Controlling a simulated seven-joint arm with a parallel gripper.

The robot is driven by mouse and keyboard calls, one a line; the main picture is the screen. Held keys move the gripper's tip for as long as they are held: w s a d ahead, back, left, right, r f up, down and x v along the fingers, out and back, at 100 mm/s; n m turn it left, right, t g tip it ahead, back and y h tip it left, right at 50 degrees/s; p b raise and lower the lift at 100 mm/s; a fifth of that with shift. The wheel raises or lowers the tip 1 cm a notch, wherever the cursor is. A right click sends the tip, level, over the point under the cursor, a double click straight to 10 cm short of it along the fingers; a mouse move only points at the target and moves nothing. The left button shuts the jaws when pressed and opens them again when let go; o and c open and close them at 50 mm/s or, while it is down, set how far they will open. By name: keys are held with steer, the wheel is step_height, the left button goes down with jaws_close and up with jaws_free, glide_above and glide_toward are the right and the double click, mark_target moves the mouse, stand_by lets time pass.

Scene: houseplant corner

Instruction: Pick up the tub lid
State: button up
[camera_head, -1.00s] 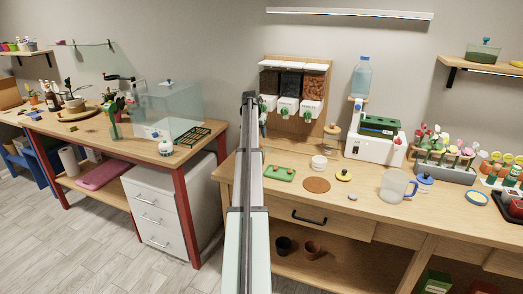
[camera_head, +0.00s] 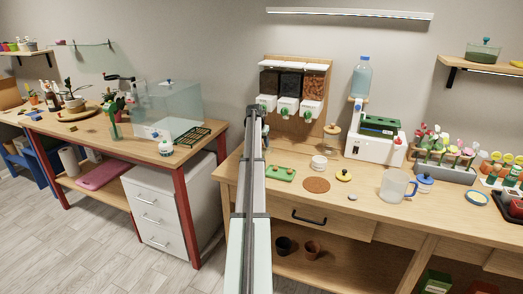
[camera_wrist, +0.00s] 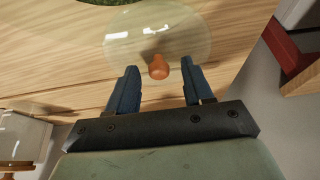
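In the wrist view a round, clear lid (camera_wrist: 190,35) with an orange knob (camera_wrist: 158,67) lies over a wooden surface; I take it as the tub lid. My gripper (camera_wrist: 159,64) is open, with its two blue fingers apart. The knob shows in the gap between the fingertips, with space on both sides. I cannot tell how far beyond the tips it sits. In the head view my arm covers the middle, and I cannot make out the lid there.
The right bench (camera_head: 375,222) holds a green tray (camera_head: 280,174), a brown round mat (camera_head: 316,185) and a clear jug (camera_head: 394,187). Dispensers (camera_head: 288,107) stand behind my arm. A glass tank (camera_head: 172,106) stands on the left table. A dark green thing (camera_wrist: 108,1) edges the wrist view.

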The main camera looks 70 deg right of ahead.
jaws_close()
steer(key=shift+r, duration=0.1)
stand_by(0.3)
step_height(320, 180, up, 9)
steer(key=a+r+y, duration=0.1)
steer(key=a+r, duration=0.2)
steer(key=a, duration=0.9)
steer(key=shift+s+a, duration=0.3)
steer(key=shift+a, duration=0.05)
